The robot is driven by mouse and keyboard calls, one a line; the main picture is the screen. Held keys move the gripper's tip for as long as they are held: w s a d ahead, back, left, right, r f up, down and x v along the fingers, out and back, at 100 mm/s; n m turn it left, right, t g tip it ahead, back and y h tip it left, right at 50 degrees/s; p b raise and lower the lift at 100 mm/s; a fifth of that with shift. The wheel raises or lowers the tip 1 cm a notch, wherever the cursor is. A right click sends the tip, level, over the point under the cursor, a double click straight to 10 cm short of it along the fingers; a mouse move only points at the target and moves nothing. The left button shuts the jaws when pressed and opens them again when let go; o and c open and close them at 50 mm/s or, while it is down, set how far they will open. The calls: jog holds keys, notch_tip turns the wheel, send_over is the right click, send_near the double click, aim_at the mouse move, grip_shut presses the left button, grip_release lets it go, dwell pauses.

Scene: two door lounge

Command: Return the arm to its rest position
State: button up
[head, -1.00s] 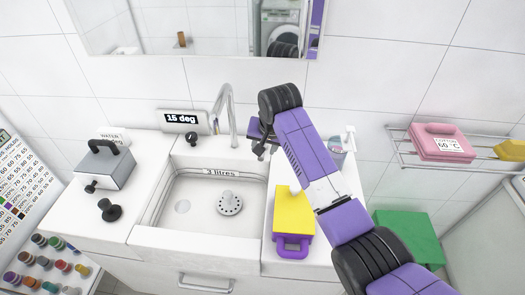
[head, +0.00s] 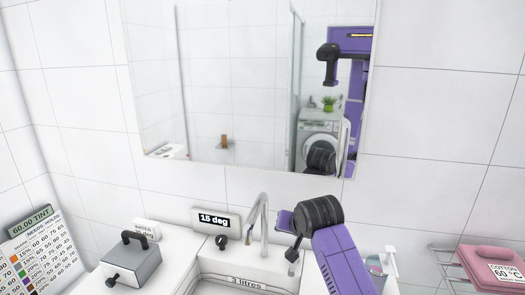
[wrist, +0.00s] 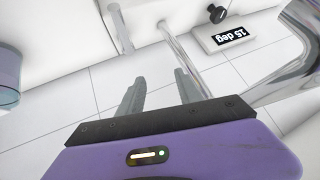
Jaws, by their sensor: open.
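My purple and black arm (head: 342,258) reaches up from the lower right in the head view, in front of the sink counter. My gripper (wrist: 162,88) shows in the wrist view with its two grey fingers apart and nothing between them. In the head view its fingers are mostly hidden behind the black wrist joint. The chrome tap (head: 257,222) stands close to the left of the gripper, and it also shows at the right of the wrist view (wrist: 312,40). I cannot tell the exact gap between them.
The sink (head: 235,285) lies below the tap. A "15 deg" display (head: 213,219) stands behind it. A grey box with a black handle (head: 133,262) is on the left counter. A cup (head: 376,268) is right of my arm. A mirror (head: 230,90) hangs above.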

jog(key=s+d+f+t, duration=0.1)
jog(key=s+t, duration=0.2)
jog(key=s, duration=0.4)
jog(key=s+d+f+n+t, duration=0.1)
jog(key=s+t, duration=0.1)
jog(key=s, duration=0.5)
jog(key=s+d+f+t, duration=0.1)
jog(key=s+f+t, duration=0.1)
jog(key=s, duration=0.6)
jog(key=shift+s+d+t+y, duration=0.1)
jog(key=shift+d+t+y, duration=0.25)
jog(key=shift+t, duration=0.45)
jog(key=s+d, duration=0.2)
jog(key=s, duration=1)
jog(key=s+d+g+h, duration=0.1)
jog(key=s+d, duration=0.2)
jog(key=s, duration=1)
jog(key=s+d+n+g+h, duration=0.1)
jog(key=s+d, duration=0.2)
jog(key=s, duration=0.9)
jog(key=shift+s+r, duration=0.2)
jog(key=shift+s, duration=0.2)
